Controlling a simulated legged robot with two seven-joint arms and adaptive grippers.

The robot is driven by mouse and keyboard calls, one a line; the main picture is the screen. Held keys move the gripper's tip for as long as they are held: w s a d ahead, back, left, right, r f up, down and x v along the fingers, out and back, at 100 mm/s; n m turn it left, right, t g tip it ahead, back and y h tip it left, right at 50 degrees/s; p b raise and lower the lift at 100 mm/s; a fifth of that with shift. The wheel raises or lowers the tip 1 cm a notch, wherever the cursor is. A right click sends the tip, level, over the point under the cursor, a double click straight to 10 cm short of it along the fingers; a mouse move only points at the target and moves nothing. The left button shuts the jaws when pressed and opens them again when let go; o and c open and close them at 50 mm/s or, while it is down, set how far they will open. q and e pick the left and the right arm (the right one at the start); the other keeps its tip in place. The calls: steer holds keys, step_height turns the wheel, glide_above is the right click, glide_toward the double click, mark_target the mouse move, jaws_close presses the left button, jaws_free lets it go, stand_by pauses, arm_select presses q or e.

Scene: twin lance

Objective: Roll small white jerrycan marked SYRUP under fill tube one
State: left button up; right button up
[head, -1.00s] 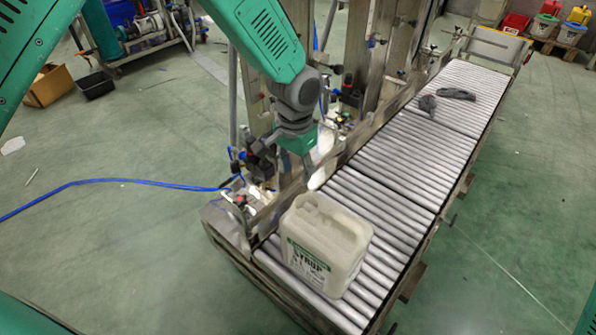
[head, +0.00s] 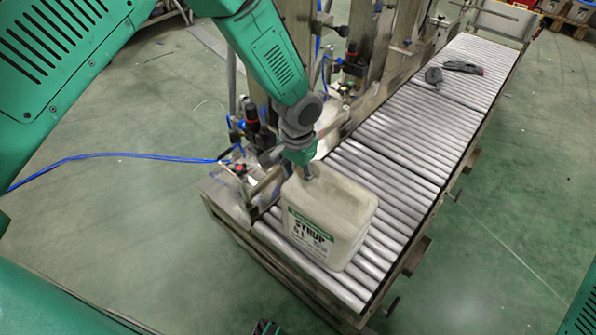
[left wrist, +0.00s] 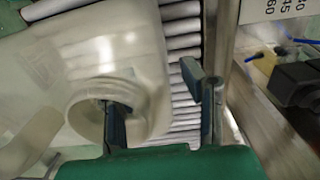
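The white jerrycan marked SYRUP (head: 345,225) stands upright on the near end of the roller conveyor, its green-and-white label facing the near left. In the left wrist view its pale body (left wrist: 70,50) and round open neck (left wrist: 85,110) fill the left side. My left gripper (head: 305,168) is at the jerrycan's top back-left corner, pointing down. In the wrist view its fingers (left wrist: 158,105) are apart. One finger overlaps the neck opening and the other is outside the jerrycan, above the rollers. I cannot tell whether either finger touches it.
The roller conveyor (head: 410,150) runs clear to the far right, except for grey gloves (head: 462,67) lying on it. A metal frame with valves (head: 350,70) stands along its left side. A pale object (head: 332,122) sits behind my left gripper. A blue hose (head: 110,155) crosses the floor.

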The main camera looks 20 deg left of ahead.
arm_select(q)
jaws_close()
jaws_free()
step_height(320, 180, up, 11)
steer(key=shift+d+f, duration=0.1)
steer(key=shift+r, duration=0.6)
